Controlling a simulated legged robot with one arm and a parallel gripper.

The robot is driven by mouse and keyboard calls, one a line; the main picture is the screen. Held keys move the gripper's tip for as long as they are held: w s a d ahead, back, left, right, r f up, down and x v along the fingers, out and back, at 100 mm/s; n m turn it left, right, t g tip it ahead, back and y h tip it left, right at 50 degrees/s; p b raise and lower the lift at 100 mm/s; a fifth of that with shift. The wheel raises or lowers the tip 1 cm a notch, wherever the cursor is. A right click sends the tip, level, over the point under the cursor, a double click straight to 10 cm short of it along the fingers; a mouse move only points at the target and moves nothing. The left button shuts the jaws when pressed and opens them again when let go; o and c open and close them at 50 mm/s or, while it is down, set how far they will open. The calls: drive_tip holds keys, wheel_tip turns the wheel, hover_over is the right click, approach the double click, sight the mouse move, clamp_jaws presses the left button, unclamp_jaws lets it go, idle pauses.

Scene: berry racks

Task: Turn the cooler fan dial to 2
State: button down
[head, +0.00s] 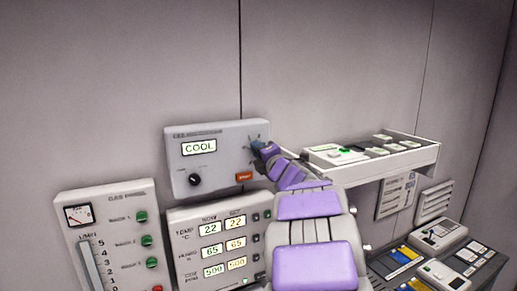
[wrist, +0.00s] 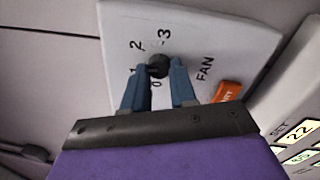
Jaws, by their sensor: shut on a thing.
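The cooler panel (head: 213,160) is a light grey box on the wall with a lit COOL display, a black knob at its lower left and an orange button. In the wrist view the fan dial (wrist: 158,66) is a dark round knob with the marks 0, 1, 2 and 3 around it and the word FAN beside it. My gripper (wrist: 157,72) has its two blue fingers shut on the dial, one on each side. Which number the dial points at cannot be told. In the head view my gripper (head: 257,147) covers the dial at the panel's right side.
Below the panel is a readout box (head: 185,234) with TEMP and other numbers. A gas panel (head: 108,215) with green knobs is at left. A white shelf (head: 407,160) with small boxes juts out at right, close to my arm.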

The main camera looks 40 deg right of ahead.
drive_tip(key=shift+f+m+g+h+p, duration=0.2)
drive_tip(key=shift+m+p, duration=0.65)
drive_tip(key=shift+m, duration=1.15)
drive_tip(key=shift+r+m+g+h+p, duration=0.1)
drive_tip(key=shift+m+h+p, duration=0.2)
drive_tip(key=shift+m+p, duration=1.15)
drive_tip(key=shift+f+m+b, duration=0.15)
drive_tip(key=shift+m+b, duration=0.4)
drive_tip(key=shift+m, duration=0.2)
drive_tip(key=c, duration=1.2)
unclamp_jaws()
drive_tip(key=o, duration=0.3)
drive_tip(key=shift+d, duration=0.1)
drive_tip(key=shift+r, duration=0.2)
drive_tip(key=b+v, duration=0.2)
drive_tip(key=v, duration=1.5)
drive_tip(key=shift+f, duration=0.2)
